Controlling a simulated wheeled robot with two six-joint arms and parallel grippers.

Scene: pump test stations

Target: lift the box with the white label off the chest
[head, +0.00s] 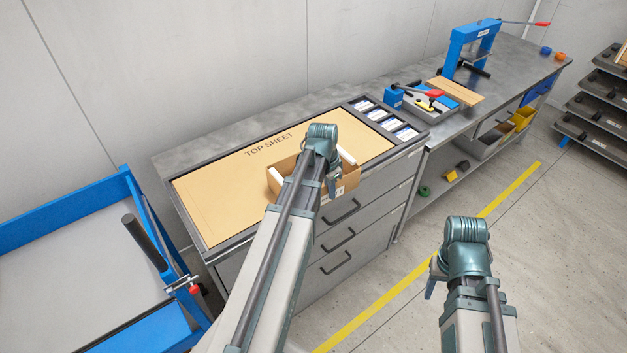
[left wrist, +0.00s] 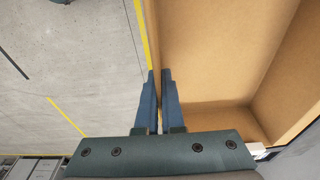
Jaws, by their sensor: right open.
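An open cardboard box (head: 349,182) is at the front edge of the grey drawer chest (head: 375,190), partly hidden by my left arm. My left gripper (head: 331,187) is at the box's near side. In the left wrist view, its fingers (left wrist: 160,100) straddle one cardboard wall (left wrist: 156,45) closely, one finger inside and one outside. The visible inside of the box (left wrist: 215,50) is empty. I cannot tell whether the box touches the chest top. My right gripper (head: 432,280) is open and empty above the floor, apart from the chest.
A tan sheet marked "TOP SHEET" (head: 225,190) covers much of the chest top. Several small labelled bins (head: 380,115) line its right end. A bench with a blue press (head: 470,45) stands beyond. A blue-framed cart (head: 70,215) is at left.

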